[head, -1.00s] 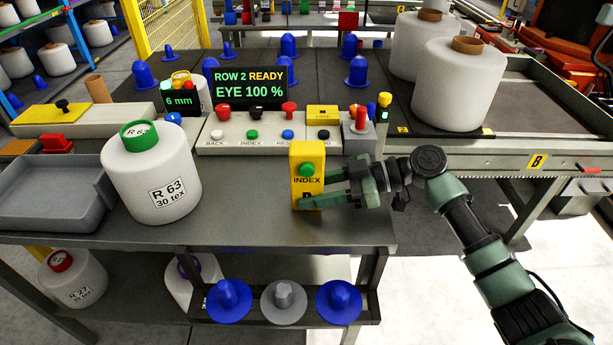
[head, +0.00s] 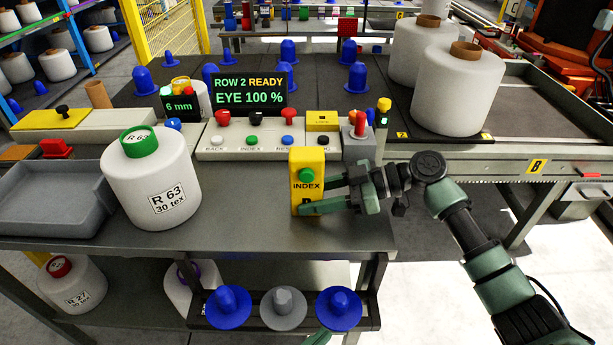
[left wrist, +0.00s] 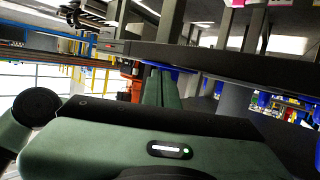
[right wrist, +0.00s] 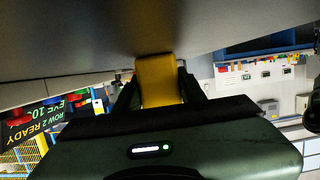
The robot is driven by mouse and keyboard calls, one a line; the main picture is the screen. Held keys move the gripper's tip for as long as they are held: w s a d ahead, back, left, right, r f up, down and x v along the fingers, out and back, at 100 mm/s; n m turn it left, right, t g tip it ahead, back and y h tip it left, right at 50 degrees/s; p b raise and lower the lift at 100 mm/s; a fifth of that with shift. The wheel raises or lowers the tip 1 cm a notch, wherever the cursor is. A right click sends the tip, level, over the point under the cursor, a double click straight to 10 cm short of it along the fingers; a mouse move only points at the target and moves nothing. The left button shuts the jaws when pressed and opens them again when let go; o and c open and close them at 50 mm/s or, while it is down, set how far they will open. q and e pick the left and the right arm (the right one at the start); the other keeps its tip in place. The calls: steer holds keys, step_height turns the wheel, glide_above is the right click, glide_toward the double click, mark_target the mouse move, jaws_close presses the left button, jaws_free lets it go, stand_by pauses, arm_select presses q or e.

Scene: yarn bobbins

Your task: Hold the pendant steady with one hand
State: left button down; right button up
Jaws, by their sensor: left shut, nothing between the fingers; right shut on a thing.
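The pendant (head: 307,182) is a yellow box with a green button and the word INDEX. It stands upright at the front edge of the grey bench. My right gripper (head: 328,193) is shut on it from the right side. In the right wrist view the yellow pendant (right wrist: 157,80) sits between the fingers. My left gripper (head: 319,338) shows only as a green tip at the bottom edge of the head view, below the pendant and the bench. In the left wrist view its fingers (left wrist: 158,86) are together with nothing between them.
A white R 63 bobbin (head: 150,187) stands left of the pendant. A button panel (head: 262,142) lies behind it. Under the bench top, a rack (head: 372,306) holds two blue pegs and one grey peg, close to my left gripper.

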arm_select(q)
steer(key=w+a+r+m+t+h, duration=0.1)
steer(key=w+r+t+h, duration=0.1)
steer(key=r, duration=0.9)
steer(key=w+a+r+m+t+h, duration=0.1)
steer(key=w+r+t, duration=0.3)
steer(key=r, duration=0.7)
steer(key=shift+a+r+t+h, duration=0.35)
steer(key=shift+a+t+h, duration=0.1)
steer(key=shift+t+h, duration=0.4)
steer(key=shift+w, duration=0.15)
glide_toward(307, 176)
steer(key=w+d+r, duration=0.2)
steer(key=d+r, duration=0.1)
steer(key=d, duration=0.1)
steer(key=shift+w+d+r, duration=0.3)
steer(key=shift+w, duration=0.4)
